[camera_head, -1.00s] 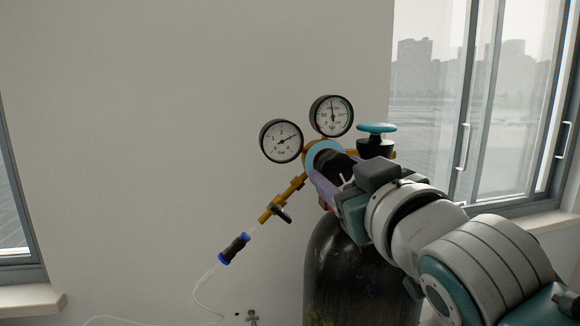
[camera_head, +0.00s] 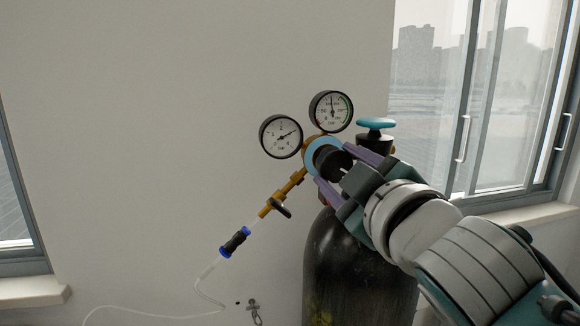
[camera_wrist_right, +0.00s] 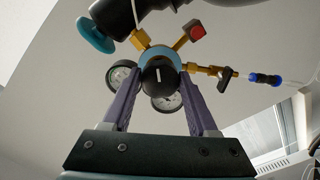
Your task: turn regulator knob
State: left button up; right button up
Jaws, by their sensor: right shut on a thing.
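The regulator knob is a dark round knob (camera_wrist_right: 159,77) with a white line on it, set in front of a light-blue ring (camera_wrist_right: 165,53) on the brass regulator. In the head view the knob (camera_head: 331,162) is partly covered by my gripper. My right gripper (camera_head: 335,170) has its two purple fingers on opposite sides of the knob, one above and one below, and is shut on it. In the right wrist view the fingers (camera_wrist_right: 160,92) stand left and right of the knob. My left gripper is not in view.
Two round gauges, left (camera_head: 281,137) and right (camera_head: 331,111), stand close above the knob. A teal valve handwheel (camera_head: 376,123) tops the black gas cylinder (camera_head: 350,255). A brass outlet with a small lever (camera_head: 281,207) leads to a hose (camera_head: 207,275). Open wall lies left.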

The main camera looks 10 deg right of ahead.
dwell(0.3)
jog(key=o, duration=1.4)
jog(key=shift+c, duration=0.2)
jog(key=shift+s, duration=0.1)
jog(key=s+b, duration=0.1)
jog(key=s, duration=0.8)
jog(key=shift+s+d+b, duration=0.15)
jog(key=shift+s+b, duration=0.2)
jog(key=shift+s, duration=0.05)
